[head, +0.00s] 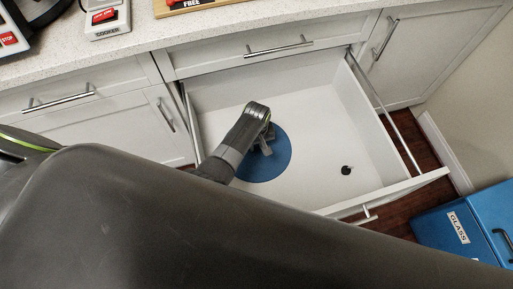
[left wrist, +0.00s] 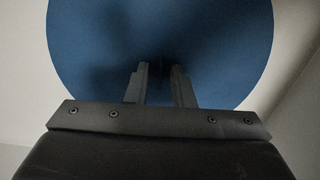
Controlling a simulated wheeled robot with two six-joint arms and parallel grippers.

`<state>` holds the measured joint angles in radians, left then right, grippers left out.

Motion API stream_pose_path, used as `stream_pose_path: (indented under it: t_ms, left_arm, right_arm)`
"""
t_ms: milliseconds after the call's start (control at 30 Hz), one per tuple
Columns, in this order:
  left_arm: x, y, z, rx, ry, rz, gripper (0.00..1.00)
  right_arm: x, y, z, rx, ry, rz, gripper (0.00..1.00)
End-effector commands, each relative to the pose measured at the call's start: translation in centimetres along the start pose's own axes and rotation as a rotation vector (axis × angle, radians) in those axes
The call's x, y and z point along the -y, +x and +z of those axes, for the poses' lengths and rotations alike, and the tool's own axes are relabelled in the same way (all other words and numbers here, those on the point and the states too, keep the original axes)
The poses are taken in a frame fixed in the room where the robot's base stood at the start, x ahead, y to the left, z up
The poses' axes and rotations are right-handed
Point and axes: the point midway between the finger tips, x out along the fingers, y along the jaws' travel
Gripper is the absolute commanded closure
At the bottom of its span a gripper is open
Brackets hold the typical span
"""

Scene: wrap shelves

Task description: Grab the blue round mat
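The blue round mat (head: 277,164) lies flat in the white open drawer, left of its middle. It also fills much of the left wrist view (left wrist: 100,45). My left gripper (head: 267,147) reaches down into the drawer over the mat, and its wrist hides the mat's upper left part. In the left wrist view, the two fingers (left wrist: 160,68) stand apart with a gap between them, in front of the mat. I cannot tell whether the fingertips touch it. My right gripper is not in view.
The open drawer (head: 373,150) has raised walls around the mat. A small dark round thing (head: 346,170) lies at its right. The counter (head: 140,45) holds a cooker block (head: 108,18) and a board (head: 190,5). A blue bin labelled GLASS (head: 440,215) stands at the lower right.

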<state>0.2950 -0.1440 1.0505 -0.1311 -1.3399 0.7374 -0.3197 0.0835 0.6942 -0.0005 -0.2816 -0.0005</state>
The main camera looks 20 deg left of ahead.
Motion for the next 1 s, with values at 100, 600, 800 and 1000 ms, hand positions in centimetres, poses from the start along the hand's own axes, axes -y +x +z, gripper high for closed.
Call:
stream_pose_path:
  t_ms: [100, 600, 800, 1000]
  left_arm:
    - [0.0, 0.0, 0.0, 0.0, 0.0, 0.0, 0.94]
    - [0.0, -0.6, 0.0, -0.001, 0.0, 0.001, 1.0]
    - [0.0, -3.8, 0.0, -0.001, 0.0, 0.002, 1.0]
    - [-0.1, -7.5, 0.0, -0.002, 0.0, 0.002, 1.0]
  right_arm:
    - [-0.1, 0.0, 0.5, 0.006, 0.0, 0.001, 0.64]
    - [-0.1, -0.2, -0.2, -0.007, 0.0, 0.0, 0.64]
    - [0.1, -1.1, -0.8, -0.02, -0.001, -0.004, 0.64]
    - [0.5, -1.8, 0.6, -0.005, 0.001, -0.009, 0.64]
